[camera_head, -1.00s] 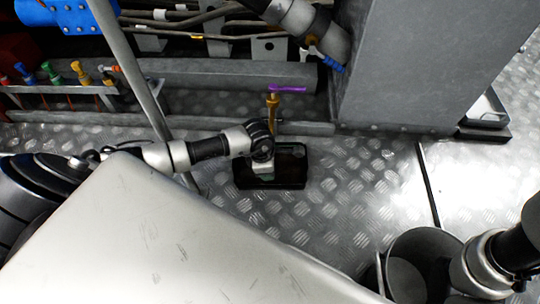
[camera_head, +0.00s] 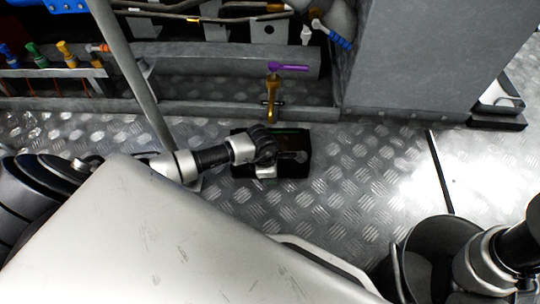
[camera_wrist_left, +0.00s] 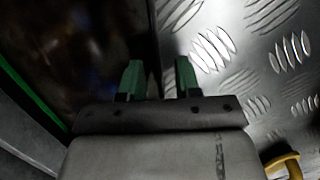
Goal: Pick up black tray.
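The black tray (camera_head: 297,172) lies on the metal floor in the middle of the head view, below a valve with a purple lever. My left gripper (camera_head: 266,172) points down over its left-middle part, and the wrist hides some of it. In the left wrist view, the tray's dark inside (camera_wrist_left: 85,45) fills the upper left. My left gripper (camera_wrist_left: 160,78) has its two green fingers apart, one on either side of the tray's edge line, with nothing seen clamped. Contact cannot be told. My right arm comes in at lower right, its gripper out of sight.
The valve with a purple lever (camera_head: 288,67) stands close behind the tray. A grey block (camera_head: 430,60) rises at the back right. Patterned floor (camera_head: 370,180) is clear right of the tray.

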